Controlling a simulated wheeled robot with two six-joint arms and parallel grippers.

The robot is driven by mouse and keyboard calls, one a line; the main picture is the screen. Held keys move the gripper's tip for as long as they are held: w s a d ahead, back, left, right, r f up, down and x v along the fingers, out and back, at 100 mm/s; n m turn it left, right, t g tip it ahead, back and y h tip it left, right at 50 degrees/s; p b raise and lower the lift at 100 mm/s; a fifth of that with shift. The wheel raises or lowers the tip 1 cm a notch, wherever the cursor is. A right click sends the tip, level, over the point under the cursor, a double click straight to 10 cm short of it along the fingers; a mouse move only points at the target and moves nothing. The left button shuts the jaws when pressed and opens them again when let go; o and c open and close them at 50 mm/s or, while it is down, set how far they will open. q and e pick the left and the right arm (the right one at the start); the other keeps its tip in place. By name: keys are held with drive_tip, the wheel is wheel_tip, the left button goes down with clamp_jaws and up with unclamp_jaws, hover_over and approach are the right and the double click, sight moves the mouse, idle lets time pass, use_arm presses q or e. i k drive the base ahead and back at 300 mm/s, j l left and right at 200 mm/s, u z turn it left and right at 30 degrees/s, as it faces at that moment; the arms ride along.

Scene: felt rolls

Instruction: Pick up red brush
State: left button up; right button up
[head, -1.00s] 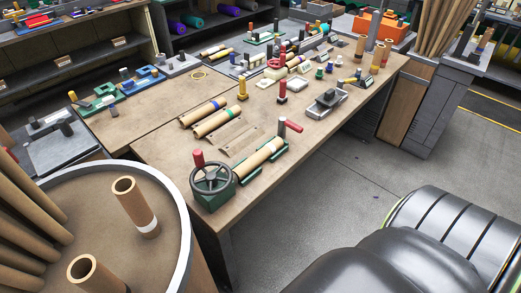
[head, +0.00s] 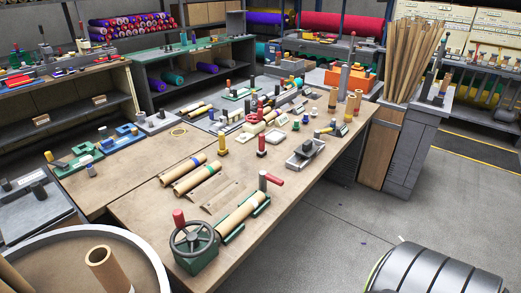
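I cannot single out a red brush for certain. A small upright red-topped tool (head: 262,141) on a dark base stands in the middle of the wooden workbench (head: 150,215). A red and cream device (head: 254,124) stands just behind it. Other red parts are the crank handle (head: 273,179) and the red knob by the handwheel (head: 179,217) of the green roller fixture. Neither of my grippers is in view.
A round bin (head: 150,255) with a tube is at the lower left. Grey floor (head: 330,235) is open right of the bench. Shelves with rolls stand behind.

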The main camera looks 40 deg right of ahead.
sight(262, 152)
drive_tip(key=k+l, duration=0.1)
drive_tip(key=l, duration=0.2)
drive_tip(key=l+u, duration=0.1)
drive_tip(key=l, duration=0.2)
drive_tip(key=k+l, duration=0.15)
drive_tip(key=l, duration=0.15)
drive_tip(key=l+u, duration=0.15)
drive_tip(key=l, duration=0.3)
drive_tip(key=k+l+u, duration=0.15)
drive_tip(key=l, duration=0.25)
drive_tip(key=l+u, duration=0.15)
drive_tip(key=l, duration=0.25)
drive_tip(key=k+l+u, duration=0.15)
drive_tip(key=l, duration=0.25)
drive_tip(key=k+l+u, duration=0.1)
drive_tip(key=l, duration=0.25)
drive_tip(key=k+l+u, duration=0.15)
drive_tip(key=l, duration=0.25)
drive_tip(key=k+l+u, duration=0.2)
drive_tip(key=l, duration=0.35)
drive_tip(key=k+l+u, duration=0.25)
drive_tip(key=l, duration=0.3)
drive_tip(key=k+l+u, duration=0.2)
drive_tip(key=l, duration=0.3)
drive_tip(key=k+l+u, duration=0.2)
drive_tip(key=k+l, duration=0.15)
drive_tip(key=l, duration=0.1)
